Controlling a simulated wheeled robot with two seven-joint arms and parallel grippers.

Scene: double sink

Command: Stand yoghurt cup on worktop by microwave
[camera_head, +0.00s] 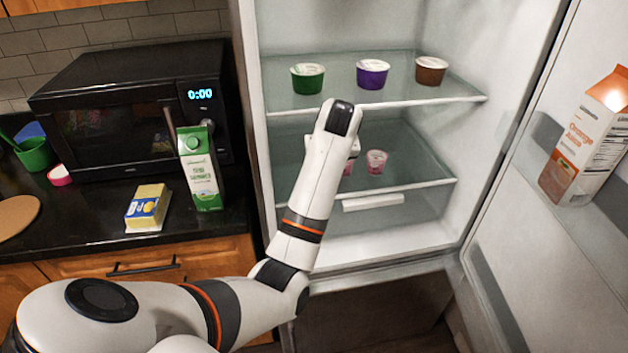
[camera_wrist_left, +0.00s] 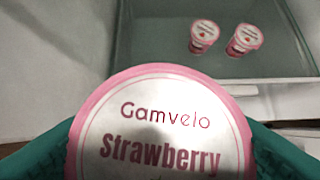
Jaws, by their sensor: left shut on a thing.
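A pink-rimmed strawberry yoghurt cup (camera_wrist_left: 160,125) fills the lower middle of the left wrist view, its white lid facing the camera. My left gripper (camera_wrist_left: 160,150) is shut on it, with teal fingers on both sides. In the head view my left arm reaches into the open fridge in front of the shelves; its wrist hides the fingers and the held cup. The black microwave (camera_head: 110,125) stands on the dark worktop (camera_head: 85,220) at the left. My right gripper is not in view.
Two similar pink cups stand on the lower shelf; one (camera_head: 376,162) is clear. Green (camera_head: 307,80), purple (camera_head: 372,75) and brown cups (camera_head: 431,71) stand above. A green carton (camera_head: 203,175) and butter pack (camera_head: 148,207) stand before the microwave.

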